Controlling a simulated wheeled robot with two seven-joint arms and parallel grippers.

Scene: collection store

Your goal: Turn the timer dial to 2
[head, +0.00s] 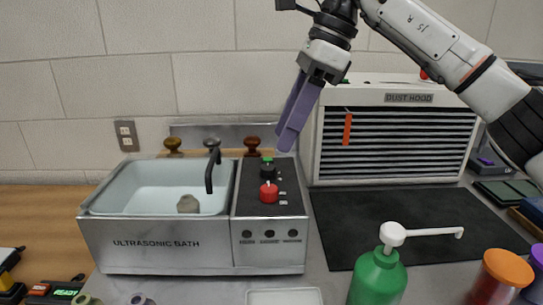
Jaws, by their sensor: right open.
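The ultrasonic bath (160,248) is a metal box with a pale blue basin on its left and a dark control panel (291,205) on its right. The panel has a red dial (268,192) at the front and a black dial (267,171) with a green mark behind it. Small labels stand beside the dials, too small to read, so I cannot tell which is the timer or its setting. My right gripper (288,136), with purple fingers, is open and empty. It hangs above and behind the dials, apart from them. My left gripper is out of view.
A black spout (211,170) rises beside the panel. The dust hood (395,145) stands to the right, with a black mat (400,223) before it. A green pump bottle (378,277), an orange-lidded jar (502,275) and a white tray (284,300) are in front.

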